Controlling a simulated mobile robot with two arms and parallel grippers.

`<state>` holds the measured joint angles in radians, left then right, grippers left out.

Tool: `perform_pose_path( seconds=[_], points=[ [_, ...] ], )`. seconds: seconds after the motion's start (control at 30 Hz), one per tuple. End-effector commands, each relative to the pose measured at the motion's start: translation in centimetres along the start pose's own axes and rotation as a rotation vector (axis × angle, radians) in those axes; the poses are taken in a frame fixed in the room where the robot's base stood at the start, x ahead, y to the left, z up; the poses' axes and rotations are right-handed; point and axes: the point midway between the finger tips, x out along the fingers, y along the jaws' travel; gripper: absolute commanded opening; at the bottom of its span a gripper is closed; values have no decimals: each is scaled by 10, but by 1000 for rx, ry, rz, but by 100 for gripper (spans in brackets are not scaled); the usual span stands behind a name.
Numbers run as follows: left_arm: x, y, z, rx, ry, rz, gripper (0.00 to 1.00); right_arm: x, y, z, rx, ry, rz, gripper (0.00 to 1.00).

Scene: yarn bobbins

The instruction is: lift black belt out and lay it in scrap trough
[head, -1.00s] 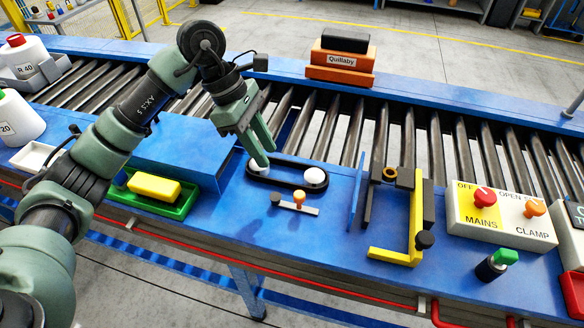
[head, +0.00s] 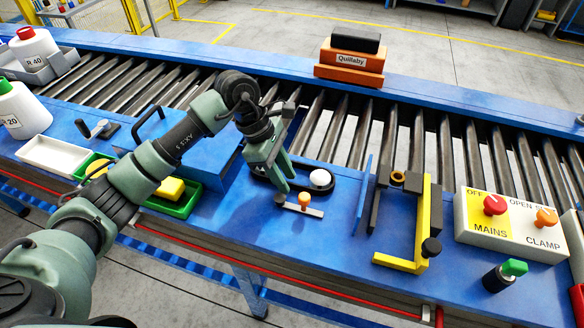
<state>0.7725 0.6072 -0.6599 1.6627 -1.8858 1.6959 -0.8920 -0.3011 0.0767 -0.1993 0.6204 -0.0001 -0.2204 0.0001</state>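The black belt (head: 304,187) is a flat loop on the blue bench top, around a white pulley (head: 320,178) at its right end. The belt's left end and the pulley there are mostly hidden behind my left gripper (head: 284,184). My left gripper points down over the left part of the belt, fingers close together; touching, gap and grip cannot be made out. A white open tray (head: 22,150) lies at the left of the bench; no label shows whether it is the scrap trough. My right gripper is not in view.
An orange-knobbed lever (head: 304,199) lies just in front of the belt. A yellow bracket (head: 421,225) and blue upright plate (head: 362,195) stand to the right. A green tray (head: 190,207) with a yellow block is partly behind my arm. The switch box (head: 480,233) is farther right.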

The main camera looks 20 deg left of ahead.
Motion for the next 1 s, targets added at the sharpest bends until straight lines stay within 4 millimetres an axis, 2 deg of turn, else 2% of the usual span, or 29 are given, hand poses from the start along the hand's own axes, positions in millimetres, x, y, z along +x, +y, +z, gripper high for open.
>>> perform_pose_path(
  seconds=[0.27, 0.37, 0.4, 1.0],
  points=[
    [4, 0, 0, 0, 0, 1, 30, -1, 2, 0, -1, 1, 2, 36],
    [4, 0, 0, 0, 0, 1, 2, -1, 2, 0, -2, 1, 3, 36],
    [4, 0, 0, 0, 0, 0, 0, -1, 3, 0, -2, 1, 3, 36],
    [4, 0, 0, 0, 0, 1, 0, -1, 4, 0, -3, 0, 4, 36]
  ],
)
